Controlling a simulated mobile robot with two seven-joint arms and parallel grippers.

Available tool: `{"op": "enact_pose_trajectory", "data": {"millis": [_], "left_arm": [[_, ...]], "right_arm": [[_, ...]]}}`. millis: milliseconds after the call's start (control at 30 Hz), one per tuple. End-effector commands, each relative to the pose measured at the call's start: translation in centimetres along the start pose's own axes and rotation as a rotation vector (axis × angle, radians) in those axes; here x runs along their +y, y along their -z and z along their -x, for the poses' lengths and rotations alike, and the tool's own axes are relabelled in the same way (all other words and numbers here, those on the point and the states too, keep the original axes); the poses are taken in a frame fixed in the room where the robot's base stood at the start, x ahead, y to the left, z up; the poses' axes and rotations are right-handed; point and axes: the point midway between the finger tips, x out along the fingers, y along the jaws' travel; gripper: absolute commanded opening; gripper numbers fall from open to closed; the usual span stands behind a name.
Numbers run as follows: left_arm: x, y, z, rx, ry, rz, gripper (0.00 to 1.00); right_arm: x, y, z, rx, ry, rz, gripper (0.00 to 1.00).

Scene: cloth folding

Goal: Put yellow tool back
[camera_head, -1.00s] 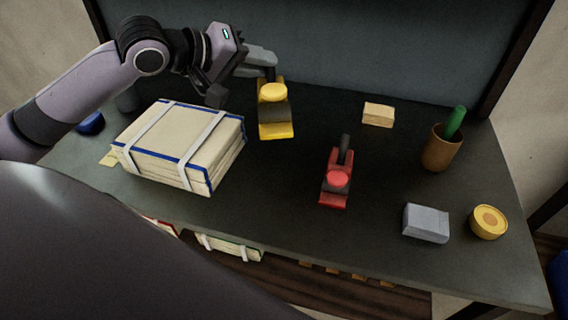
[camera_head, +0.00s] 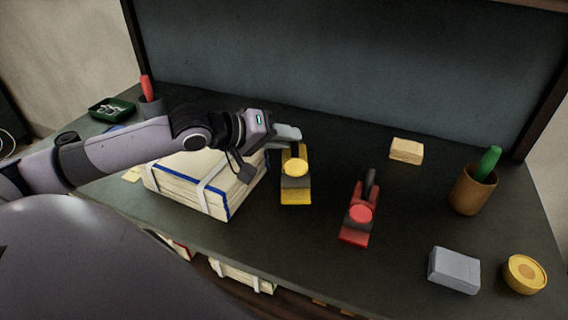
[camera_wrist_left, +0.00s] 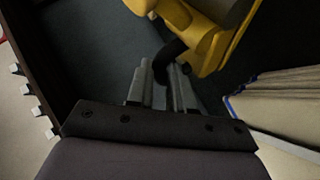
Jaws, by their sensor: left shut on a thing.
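The yellow tool (camera_head: 295,168) has a yellow body with a dark band and a black handle. It is upright beside the right end of the bound book stack in the head view; whether its base touches the table I cannot tell. My left gripper (camera_head: 287,139) is at its handle, on the far side of the tool. In the left wrist view the yellow tool (camera_wrist_left: 205,35) fills the top, and its black handle runs down between the fingers of my left gripper (camera_wrist_left: 163,78), which is shut on it. My right gripper is not in view.
The book stack (camera_head: 222,196) lies under my left forearm. A red tool (camera_head: 360,212) stands right of the yellow one. A tan block (camera_head: 406,151), a brown cup (camera_head: 472,190), a grey block (camera_head: 454,269) and a yellow round tin (camera_head: 525,274) are at the right. A back panel (camera_head: 340,70) closes the far side.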

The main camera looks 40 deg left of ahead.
Motion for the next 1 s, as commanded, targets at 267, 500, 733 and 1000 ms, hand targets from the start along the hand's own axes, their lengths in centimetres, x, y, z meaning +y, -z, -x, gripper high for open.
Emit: {"op": "enact_pose_trajectory", "data": {"millis": [267,500,733,1000], "left_arm": [[-1.4,-0.9,-0.9,0.006,-0.009,0.000,0.00],[-4.1,-2.6,-2.4,0.006,-0.011,-0.002,0.00],[-4.6,-2.8,-2.7,0.007,-0.011,-0.004,0.00],[-5.0,-3.1,-2.7,0.001,-0.001,-0.001,0.47]], "right_arm": [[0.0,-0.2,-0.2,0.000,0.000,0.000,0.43],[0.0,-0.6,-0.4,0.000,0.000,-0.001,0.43],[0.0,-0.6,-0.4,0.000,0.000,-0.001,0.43],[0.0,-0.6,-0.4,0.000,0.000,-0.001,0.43]]}}
